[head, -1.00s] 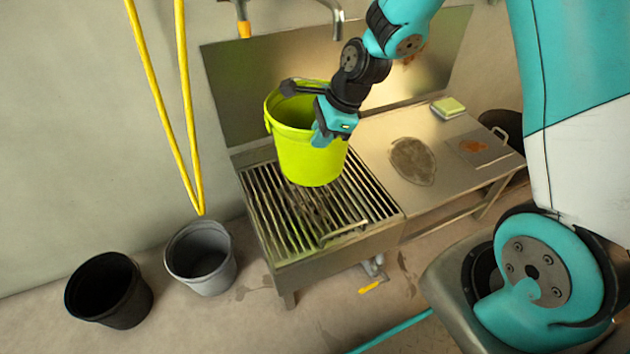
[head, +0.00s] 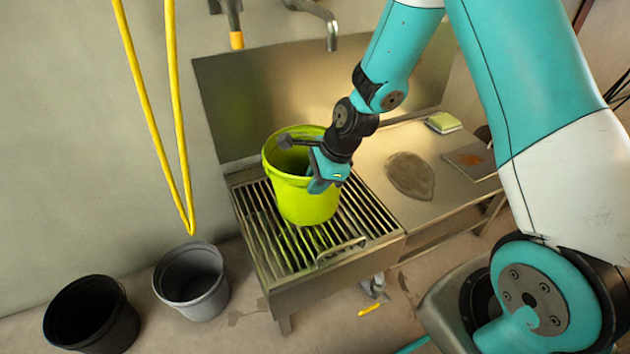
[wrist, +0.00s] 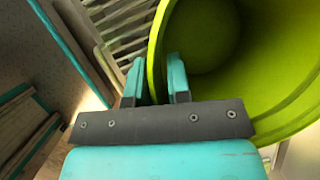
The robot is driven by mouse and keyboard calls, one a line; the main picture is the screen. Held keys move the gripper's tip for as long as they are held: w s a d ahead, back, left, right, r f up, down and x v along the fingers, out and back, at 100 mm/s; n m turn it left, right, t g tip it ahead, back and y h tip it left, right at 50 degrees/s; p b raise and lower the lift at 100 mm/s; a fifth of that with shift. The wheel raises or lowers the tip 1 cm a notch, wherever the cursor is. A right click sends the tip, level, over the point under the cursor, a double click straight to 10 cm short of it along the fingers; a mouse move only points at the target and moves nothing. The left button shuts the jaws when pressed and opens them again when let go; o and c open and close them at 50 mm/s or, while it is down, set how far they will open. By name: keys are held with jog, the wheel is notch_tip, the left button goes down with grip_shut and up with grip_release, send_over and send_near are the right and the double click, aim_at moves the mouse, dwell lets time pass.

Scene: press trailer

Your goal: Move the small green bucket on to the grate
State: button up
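The small green bucket (head: 292,198) is bright yellow-green and upright over the slatted metal grate (head: 262,240) of the sink unit. Its base is at or just above the bars; I cannot tell whether it touches them. My gripper (head: 318,187) is at the bucket's right side near the rim. In the wrist view my gripper (wrist: 156,62) has one finger on each side of the bucket's wall, shut on it. The bucket (wrist: 205,45) looks empty there, and the grate bars (wrist: 122,30) show beyond its wall.
A grey bucket (head: 192,282) and a black bucket (head: 88,318) stand on the floor at left. A yellow hose (head: 178,130) hangs by the wall. A tap (head: 318,15) is above the sink. A sponge (head: 443,122) lies on the metal counter (head: 370,168) right of the grate.

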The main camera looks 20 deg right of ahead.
jog(key=shift+o, duration=0.8)
jog(key=p+v, duration=0.5)
jog(key=v, duration=0.7)
jog(key=s+a+r+n+g, duration=0.1)
jog(key=s+a+r+n, duration=0.5)
jog(key=n, duration=0.7)
jog(key=s+a+r+n+g, duration=0.1)
jog(key=s+a+r+n, duration=0.5)
jog(key=s+r+n, duration=0.4)
jog(key=s+n, duration=0.4)
jog(key=s, duration=0.1)
jog(key=shift+a, duration=0.25)
jog(key=shift+d+r, duration=0.1)
